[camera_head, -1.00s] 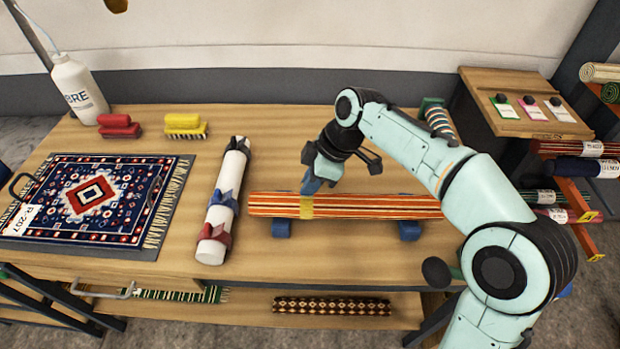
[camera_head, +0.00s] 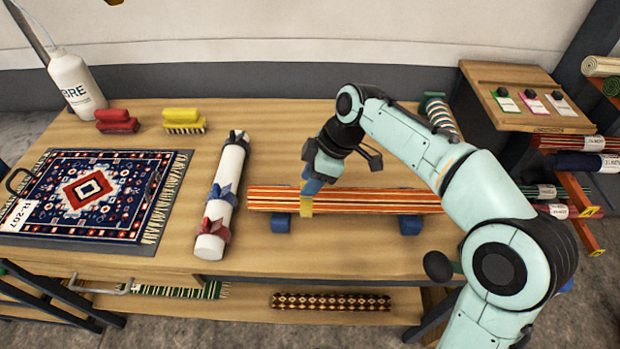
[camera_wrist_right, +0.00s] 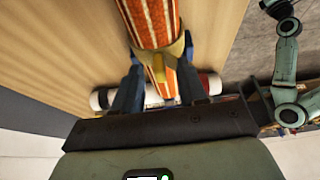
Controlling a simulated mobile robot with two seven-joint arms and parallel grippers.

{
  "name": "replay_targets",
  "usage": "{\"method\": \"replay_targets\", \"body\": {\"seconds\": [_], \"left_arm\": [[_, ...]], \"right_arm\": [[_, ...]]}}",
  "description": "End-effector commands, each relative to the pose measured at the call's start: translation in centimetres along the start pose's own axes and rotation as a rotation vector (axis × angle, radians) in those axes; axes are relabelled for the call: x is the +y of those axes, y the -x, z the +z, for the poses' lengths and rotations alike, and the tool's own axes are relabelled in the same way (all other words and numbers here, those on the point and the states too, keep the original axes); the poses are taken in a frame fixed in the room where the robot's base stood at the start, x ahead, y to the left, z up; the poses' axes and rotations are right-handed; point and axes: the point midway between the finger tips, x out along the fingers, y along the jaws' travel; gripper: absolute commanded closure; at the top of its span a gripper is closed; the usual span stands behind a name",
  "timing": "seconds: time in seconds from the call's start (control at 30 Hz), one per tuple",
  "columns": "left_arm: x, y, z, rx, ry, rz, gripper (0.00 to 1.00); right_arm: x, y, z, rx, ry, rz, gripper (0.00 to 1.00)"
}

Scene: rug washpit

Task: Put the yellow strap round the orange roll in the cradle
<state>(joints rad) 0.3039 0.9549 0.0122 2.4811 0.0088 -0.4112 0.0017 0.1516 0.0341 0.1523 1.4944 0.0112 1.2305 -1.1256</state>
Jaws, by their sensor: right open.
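The orange striped roll (camera_head: 375,200) lies level across blue cradle supports (camera_head: 410,225) on the table. My right gripper (camera_head: 310,184) is at the strap from above. Its blue fingers are open, one on each side of the roll and strap in the wrist view. My left gripper does not show.
A white tube (camera_head: 225,190) with blue and red straps lies left of the roll. A patterned rug (camera_head: 90,195), brushes (camera_head: 184,121) and a bottle (camera_head: 77,88) are further left. A wooden box with tags (camera_head: 520,95) stands back right. The table's front strip is clear.

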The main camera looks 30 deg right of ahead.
Motion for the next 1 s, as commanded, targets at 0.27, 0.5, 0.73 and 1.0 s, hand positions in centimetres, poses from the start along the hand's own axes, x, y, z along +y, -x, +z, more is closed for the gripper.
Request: {"method": "replay_targets", "body": {"seconds": [0.27, 0.5, 0.73, 1.0], "left_arm": [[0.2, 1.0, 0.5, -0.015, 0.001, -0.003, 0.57], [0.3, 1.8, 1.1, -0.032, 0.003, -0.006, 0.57], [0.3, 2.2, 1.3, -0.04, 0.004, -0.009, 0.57], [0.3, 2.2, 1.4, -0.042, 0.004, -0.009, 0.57]], "right_arm": [[0.1, 5.5, -0.1, 0.003, 0.0, 0.007, 0.58], [0.1, 10.5, -0.1, 0.002, 0.0, 0.006, 0.58], [0.0, 12.8, 0.0, 0.001, 0.0, 0.003, 0.58], [0.0, 13.0, 0.0, 0.001, 0.0, 0.001, 0.58]]}}
